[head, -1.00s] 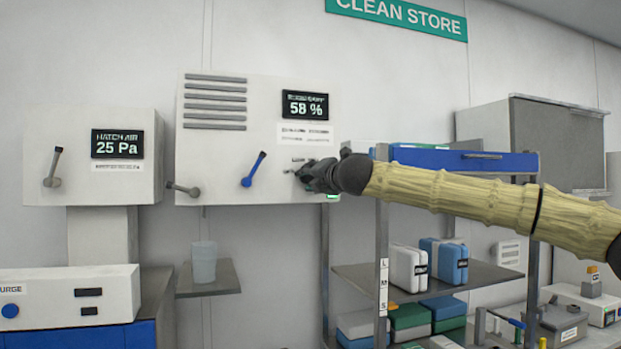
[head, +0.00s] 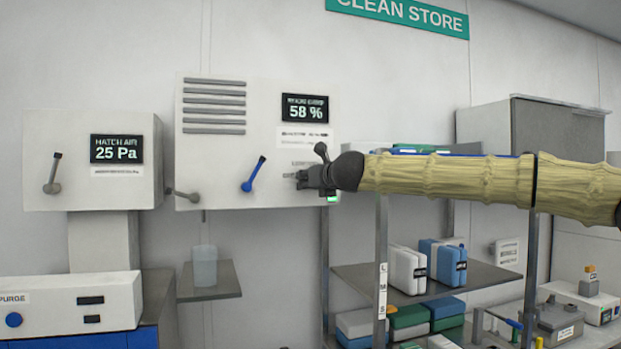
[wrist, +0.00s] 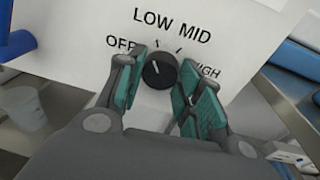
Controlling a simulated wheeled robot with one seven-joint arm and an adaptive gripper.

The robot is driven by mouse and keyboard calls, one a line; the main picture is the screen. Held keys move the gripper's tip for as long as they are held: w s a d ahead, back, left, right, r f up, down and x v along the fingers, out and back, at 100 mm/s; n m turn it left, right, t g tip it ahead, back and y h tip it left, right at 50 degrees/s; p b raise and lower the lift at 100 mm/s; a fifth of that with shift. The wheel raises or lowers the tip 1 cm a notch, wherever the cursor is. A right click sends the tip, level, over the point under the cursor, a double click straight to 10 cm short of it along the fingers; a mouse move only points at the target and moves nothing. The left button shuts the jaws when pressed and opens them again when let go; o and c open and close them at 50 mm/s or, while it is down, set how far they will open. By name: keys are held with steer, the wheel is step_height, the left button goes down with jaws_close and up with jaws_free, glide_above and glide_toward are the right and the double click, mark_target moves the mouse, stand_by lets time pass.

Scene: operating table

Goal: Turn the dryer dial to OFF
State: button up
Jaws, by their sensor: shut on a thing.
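The dryer (head: 265,150) is the pale wall box with vents and a 58 % display. Its dial (wrist: 158,72) is a round black knob with a small pale mark, seen in the wrist view below the labels OFF, LOW, MID and HIGH. OFF is at the left and HIGH at the right, partly covered by a finger. My gripper (wrist: 162,64) has its two teal-padded fingers on either side of the dial, shut on it. In the head view my gripper (head: 303,180) is at the dryer's lower right front and hides the dial.
A blue lever (head: 253,174) is left of my gripper on the dryer, and a grey lever (head: 183,195) is at its left edge. A shelf rack (head: 440,285) with boxes stands below my arm. A cup (head: 204,265) sits on a small shelf (head: 225,282).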

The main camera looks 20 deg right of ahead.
steer(key=shift+f+n+h+p, duration=0.1)
steer(key=shift+n+h+p, duration=0.4)
steer(key=shift+n, duration=1.35)
steer(key=shift+f+n+h+p, duration=0.1)
steer(key=shift+n+h+p, duration=0.35)
steer(key=shift+n, duration=1.4)
steer(key=o, duration=1)
steer(key=shift+r, duration=0.1)
steer(key=shift+r, duration=0.1)
steer(key=s, duration=0.4)
steer(key=s+r, duration=0.1)
steer(key=s, duration=0.7)
steer(key=shift+d+r, duration=0.1)
steer(key=shift+r, duration=0.15)
